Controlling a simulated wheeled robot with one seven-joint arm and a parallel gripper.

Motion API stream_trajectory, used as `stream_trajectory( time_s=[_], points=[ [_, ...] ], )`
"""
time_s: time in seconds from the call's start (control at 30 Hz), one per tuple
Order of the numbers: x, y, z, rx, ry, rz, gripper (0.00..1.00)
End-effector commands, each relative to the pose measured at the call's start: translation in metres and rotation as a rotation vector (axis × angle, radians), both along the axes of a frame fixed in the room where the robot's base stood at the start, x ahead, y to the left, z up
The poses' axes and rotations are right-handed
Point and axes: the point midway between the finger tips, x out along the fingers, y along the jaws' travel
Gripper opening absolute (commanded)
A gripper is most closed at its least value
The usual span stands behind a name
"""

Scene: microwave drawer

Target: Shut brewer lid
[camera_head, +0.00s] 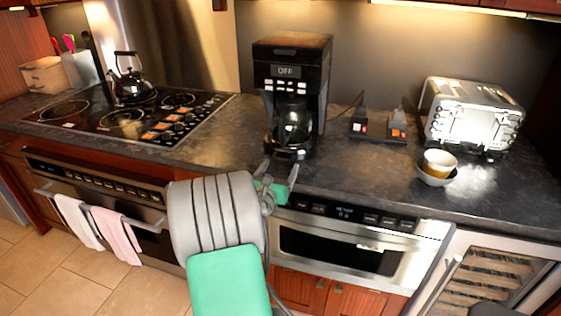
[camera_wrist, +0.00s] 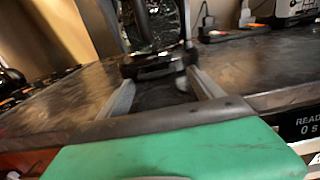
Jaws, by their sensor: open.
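The brewer is a black coffee maker (camera_head: 298,92) with an "OFF" display, standing upright on the dark counter. Its lid (camera_head: 292,41) is the flat brownish top; I cannot tell whether it is fully down. The glass carafe (camera_head: 292,125) sits in the brewer. My gripper (camera_head: 281,169) is open and empty, low in front of the brewer's base and well below the lid. In the wrist view, my gripper (camera_wrist: 160,82) points at the front of the brewer's base (camera_wrist: 155,65), its fingers spread. The lid is out of that view.
A stove with a black kettle (camera_head: 131,82) is on the left. Power outlets (camera_head: 378,127), a silver toaster (camera_head: 470,112) and a cup in a bowl (camera_head: 438,166) stand to the right. A microwave drawer (camera_head: 345,250) lies under the counter. The counter (camera_head: 215,140) left of the brewer is clear.

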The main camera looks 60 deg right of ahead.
Motion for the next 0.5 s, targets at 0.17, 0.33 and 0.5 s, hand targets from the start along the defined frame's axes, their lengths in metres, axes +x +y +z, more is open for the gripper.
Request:
stream_trajectory(
  time_s=[0.17, 0.33, 0.5],
  points=[
    [0.006, -0.033, 0.0, 0.001, -0.003, 0.002, 0.76],
    [0.008, -0.046, 0.001, 0.002, -0.004, 0.002, 0.76],
    [0.008, -0.047, 0.0, 0.002, -0.004, 0.002, 0.76]
  ],
)
